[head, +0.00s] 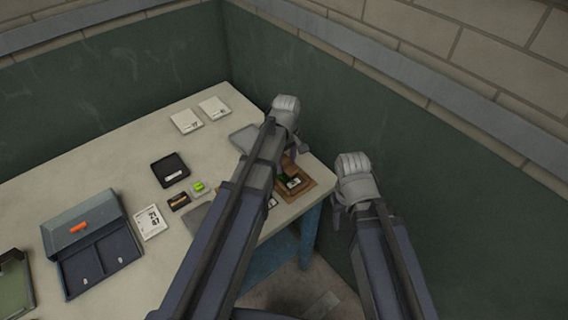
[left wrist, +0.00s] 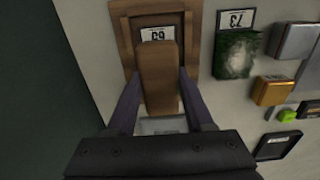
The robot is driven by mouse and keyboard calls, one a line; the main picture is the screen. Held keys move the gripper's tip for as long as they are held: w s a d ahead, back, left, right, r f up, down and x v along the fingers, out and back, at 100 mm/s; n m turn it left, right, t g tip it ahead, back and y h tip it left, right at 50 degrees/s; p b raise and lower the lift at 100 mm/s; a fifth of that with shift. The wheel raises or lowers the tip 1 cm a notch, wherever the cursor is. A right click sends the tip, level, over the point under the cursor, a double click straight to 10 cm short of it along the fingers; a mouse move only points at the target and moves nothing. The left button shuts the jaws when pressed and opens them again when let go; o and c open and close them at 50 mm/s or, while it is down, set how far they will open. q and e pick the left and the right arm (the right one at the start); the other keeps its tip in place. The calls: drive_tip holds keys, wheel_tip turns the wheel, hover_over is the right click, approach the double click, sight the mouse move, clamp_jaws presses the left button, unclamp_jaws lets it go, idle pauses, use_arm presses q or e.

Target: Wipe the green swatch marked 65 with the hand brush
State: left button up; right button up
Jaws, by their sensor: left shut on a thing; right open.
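My left gripper (left wrist: 160,95) is shut on the brown hand brush (left wrist: 158,70), which lies between its two fingers. The brush is over a brown wooden frame (left wrist: 121,32) whose label (left wrist: 158,34), upside down, appears to read 65. The brush hides most of what is inside the frame. In the head view the frame (head: 313,190) is near the table's right corner, with a bit of green swatch (head: 284,178) showing. Whether the bristles touch it cannot be told. My right gripper (head: 338,208) is open and empty, beyond the table's right edge.
A second green swatch (left wrist: 236,54) with its own label lies beside the frame. A yellow-brown block (left wrist: 272,91), a bright green item (head: 199,186), a black tray (head: 158,168) and a blue-grey case (head: 52,235) are on the table (head: 105,165). A green wall stands close behind.

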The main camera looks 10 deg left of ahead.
use_arm(q)
drive_tip(key=shift+w+d+f, duration=0.15)
drive_tip(key=shift+w+d, duration=0.8)
drive_tip(key=shift+w, duration=0.3)
drive_tip(key=shift+a, duration=0.1)
drive_tip(key=shift+w+a, duration=0.25)
drive_tip(key=shift+a, duration=0.05)
drive_tip(key=shift+s+a, duration=0.45)
drive_tip(key=shift+s, duration=0.2)
drive_tip(key=shift+s+a, duration=0.4)
drive_tip(key=shift+s, duration=0.2)
drive_tip(key=shift+a, duration=0.1)
drive_tip(key=shift+s, duration=0.1)
drive_tip(key=shift+s+a, duration=0.9)
drive_tip(key=shift+s, duration=0.25)
drive_tip(key=shift+a, duration=0.1)
